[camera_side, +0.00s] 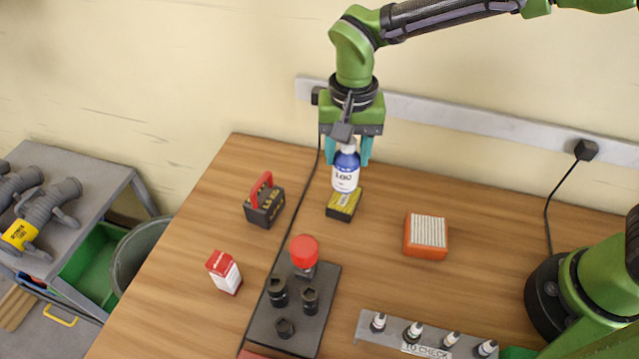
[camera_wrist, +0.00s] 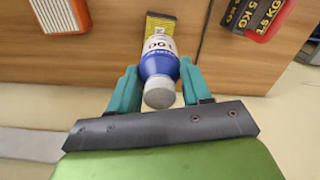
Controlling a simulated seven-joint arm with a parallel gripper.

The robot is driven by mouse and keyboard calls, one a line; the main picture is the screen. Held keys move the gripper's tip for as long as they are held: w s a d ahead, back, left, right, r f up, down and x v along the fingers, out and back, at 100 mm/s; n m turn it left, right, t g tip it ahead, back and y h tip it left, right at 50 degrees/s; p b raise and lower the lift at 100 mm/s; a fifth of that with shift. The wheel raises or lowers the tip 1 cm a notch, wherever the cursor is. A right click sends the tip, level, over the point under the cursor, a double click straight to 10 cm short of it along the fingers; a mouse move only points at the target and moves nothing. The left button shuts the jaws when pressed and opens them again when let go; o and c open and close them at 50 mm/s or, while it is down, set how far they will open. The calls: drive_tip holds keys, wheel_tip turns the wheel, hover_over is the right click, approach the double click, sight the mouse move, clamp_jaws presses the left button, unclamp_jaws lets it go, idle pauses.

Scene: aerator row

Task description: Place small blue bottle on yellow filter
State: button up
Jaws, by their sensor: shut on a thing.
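The small blue bottle (camera_side: 346,172) has a blue and white label and a grey cap. My gripper (camera_side: 348,152) is shut on its upper part and holds it upright. The yellow filter (camera_side: 343,207), a dark block with a yellow top, lies on the table directly below the bottle. The bottle's base overlaps the back part of the filter in the side view; I cannot tell whether they touch. In the wrist view the bottle (camera_wrist: 159,62) sits between the teal fingers (camera_wrist: 158,85), with part of the yellow filter (camera_wrist: 157,22) showing beyond it.
An orange filter (camera_side: 426,237) lies to the right. A black weight with a red handle (camera_side: 264,202) stands to the left. A red-white box (camera_side: 224,272), a dark holder (camera_side: 318,300) with a red-topped part and a bottle rack (camera_side: 365,327) are nearer the front. A cable crosses the table.

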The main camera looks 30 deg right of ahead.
sight(348, 164)
drive_tip(key=shift+s+d+f, duration=0.1)
drive_tip(key=shift+s+f, duration=0.05)
drive_tip(key=shift+f, duration=1.4)
drive_tip(key=shift+f, duration=0.15)
drive_tip(key=o, duration=1.1)
